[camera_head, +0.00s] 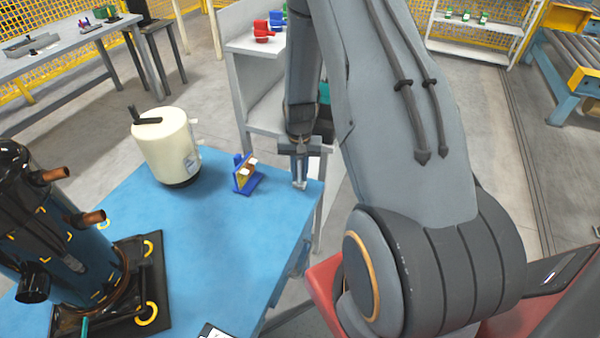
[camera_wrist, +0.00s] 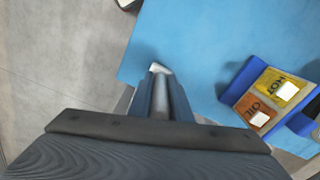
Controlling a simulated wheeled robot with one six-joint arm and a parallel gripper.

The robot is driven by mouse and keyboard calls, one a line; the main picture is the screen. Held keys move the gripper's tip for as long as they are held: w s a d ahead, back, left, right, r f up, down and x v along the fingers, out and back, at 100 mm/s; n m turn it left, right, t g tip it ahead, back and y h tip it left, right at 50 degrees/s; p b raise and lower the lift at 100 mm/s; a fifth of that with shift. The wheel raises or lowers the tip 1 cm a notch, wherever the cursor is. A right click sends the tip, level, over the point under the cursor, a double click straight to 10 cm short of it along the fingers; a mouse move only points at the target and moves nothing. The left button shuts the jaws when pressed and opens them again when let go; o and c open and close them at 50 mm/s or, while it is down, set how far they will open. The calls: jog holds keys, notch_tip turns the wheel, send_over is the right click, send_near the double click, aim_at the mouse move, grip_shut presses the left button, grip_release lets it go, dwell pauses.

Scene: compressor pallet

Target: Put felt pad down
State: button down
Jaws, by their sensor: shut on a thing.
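My gripper (camera_head: 300,172) points down over the right corner of the blue tabletop (camera_head: 225,245). In the wrist view its fingers (camera_wrist: 160,92) are close together, shut on a small pale piece, likely the felt pad (camera_wrist: 160,68). Only the pale tip shows past the fingers; the rest is hidden between them. In the head view the pale tip (camera_head: 300,184) is at or just above the tabletop near its edge; I cannot tell if it touches.
A blue holder (camera_head: 240,187) with yellow "HOT" (camera_wrist: 270,80) and orange "OIL" (camera_wrist: 246,105) tags stands left of my gripper. A cream tank (camera_head: 165,150) is farther left. A dark compressor (camera_head: 65,235) stands on a black base. The tabletop's middle is clear.

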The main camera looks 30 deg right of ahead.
aim_at(299, 159)
jog(key=shift+f, duration=0.15)
jog(key=c, duration=1.6)
grip_release()
jog(key=shift+c, duration=0.2)
notch_tip(299, 159, up, 12)
jog(key=b, duration=0.3)
jog(key=shift+b, duration=0.3)
jog(key=s+a+r+n, duration=0.3)
jog(key=s+a+r, duration=0.2)
jog(key=s+a, duration=0.2)
jog(key=s+a+r+n+t, duration=0.1)
jog(key=s+a+r+n, duration=0.2)
jog(key=s+a+r, duration=0.2)
jog(key=s+a, duration=0.3)
jog(key=shift+r+n, duration=0.25)
jog(key=shift+n, duration=0.15)
